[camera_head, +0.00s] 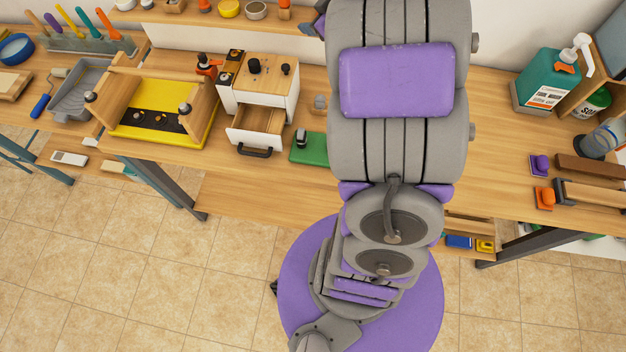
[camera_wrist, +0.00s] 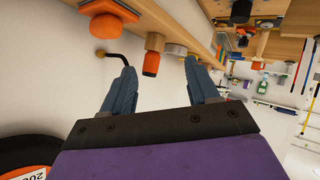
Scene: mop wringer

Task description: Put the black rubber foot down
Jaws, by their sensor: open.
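My gripper (camera_wrist: 159,72) shows in the wrist view with its two blue-grey fingers spread apart and nothing between them. It points towards a pale wall and the underside of a wooden shelf. I cannot make out the gripper's fingers in the head view, where my arm fills the middle. I cannot pick out a black rubber foot for certain in either view. A small black knob-like piece (camera_head: 254,66) stands on top of the white box with an open drawer (camera_head: 258,130). A black and silver piece (camera_head: 301,138) stands on a green block (camera_head: 312,150).
A wooden workbench (camera_head: 215,155) runs across the head view. A yellow tray with a wooden frame (camera_head: 203,128) is at left, beside a grey tray (camera_head: 82,88). A teal pump bottle (camera_head: 545,80) stands at right. An orange-capped piece (camera_wrist: 151,62) is near the fingers in the wrist view.

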